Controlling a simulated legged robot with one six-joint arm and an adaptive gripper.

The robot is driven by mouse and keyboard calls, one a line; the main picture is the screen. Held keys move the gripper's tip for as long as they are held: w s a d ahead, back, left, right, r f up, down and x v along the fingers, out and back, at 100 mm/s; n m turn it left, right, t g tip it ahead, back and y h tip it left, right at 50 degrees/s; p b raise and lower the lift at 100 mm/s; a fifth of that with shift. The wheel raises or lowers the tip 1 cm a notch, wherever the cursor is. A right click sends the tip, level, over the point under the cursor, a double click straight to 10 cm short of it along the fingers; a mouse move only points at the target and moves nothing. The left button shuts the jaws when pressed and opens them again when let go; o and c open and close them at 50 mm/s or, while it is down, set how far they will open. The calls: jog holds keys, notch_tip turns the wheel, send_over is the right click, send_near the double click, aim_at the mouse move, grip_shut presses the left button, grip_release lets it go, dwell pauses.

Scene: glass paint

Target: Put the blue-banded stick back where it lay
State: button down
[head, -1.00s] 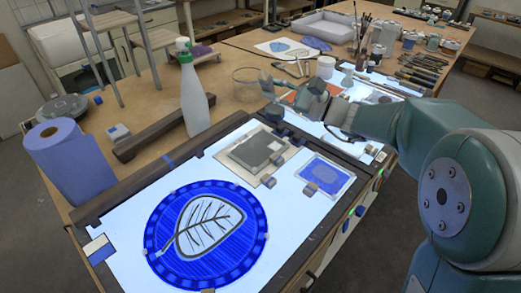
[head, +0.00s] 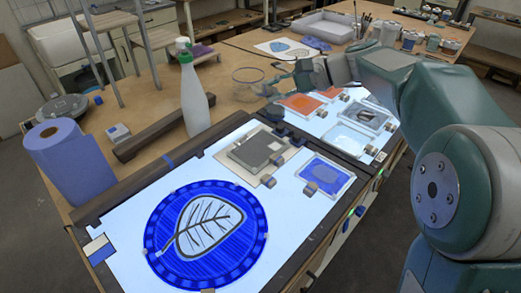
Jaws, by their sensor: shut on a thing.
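My gripper (head: 274,88) is at the back of the bench, above the wood near the far end of the light panels and in front of a clear round bowl. It is shut on a thin thing, small and partly lost against the fingers. I take this for the blue-banded stick, but its blue band cannot be made out. My forearm crosses the upper right and hides part of the bench behind it.
A blue glass disc with a leaf (head: 172,222) lies on the near light panel. Orange (head: 300,103) and clear panes lie on the far panel. A white tray (head: 322,28) stands behind.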

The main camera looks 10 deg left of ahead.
jog(key=n+h, duration=0.2)
jog(key=h, duration=0.2)
jog(key=shift+a+g, duration=0.1)
jog(key=shift+g, duration=0.3)
jog(key=n+h, duration=0.1)
jog(key=h, duration=0.2)
jog(key=shift+n, duration=0.4)
jog(key=n+t+h, duration=0.1)
jog(key=n+h, duration=0.1)
jog(key=h, duration=0.2)
jog(key=shift+h, duration=0.3)
jog(key=shift+n+h, duration=0.3)
jog(key=shift+h, duration=0.4)
